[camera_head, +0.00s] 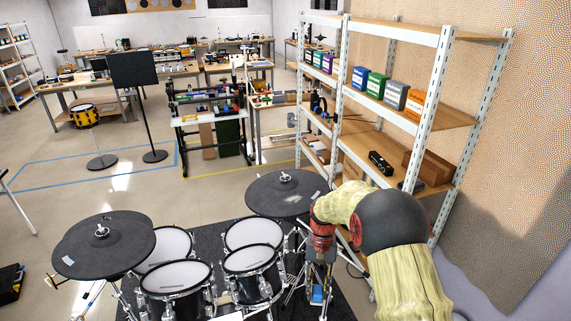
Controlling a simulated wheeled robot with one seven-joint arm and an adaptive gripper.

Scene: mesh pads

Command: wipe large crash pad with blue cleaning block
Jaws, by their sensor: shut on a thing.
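Two dark round cymbal pads stand on the drum kit, one at the left (104,244) and one at the right (280,196). The left pad looks larger, but it is also nearer; I cannot tell for sure which is the large crash pad. My gripper (318,297) points down at the lower middle, in front of the right pad and apart from it in the picture. It is shut on the blue cleaning block (317,294), of which only a small blue patch shows between the fingers. My arm covers the area right of the right pad.
Several white-headed drums (176,276) stand between the pads on a dark mat (205,232). A metal shelf (440,110) with boxes stands close behind my arm at the right. Open floor (100,190) lies behind the left pad.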

